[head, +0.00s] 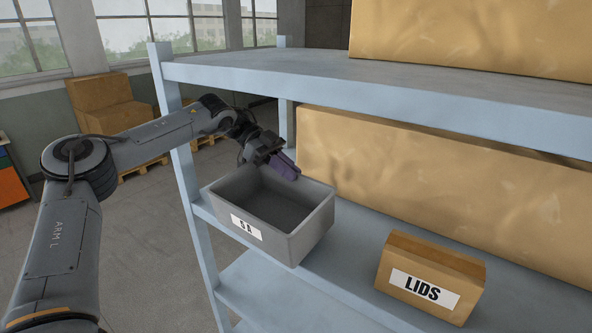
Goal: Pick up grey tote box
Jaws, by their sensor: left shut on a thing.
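The grey tote box (306,236) is open-topped, looks empty inside and has a white label on its front. It is at the left end of the middle shelf (345,262), near the blue upright post; I cannot tell whether it rests on the shelf or is slightly raised. My left gripper (287,168) reaches in from the left behind the post and is shut on the tote's far rim. Its purplish fingertips hide part of that rim. My right gripper is not in view.
A cardboard box labelled LIDS (432,276) stands right of the tote, with bare shelf between them. A long cardboard carton (420,180) fills the shelf behind. The upper shelf (380,85) hangs above. Cardboard boxes (105,103) on a pallet stand far left.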

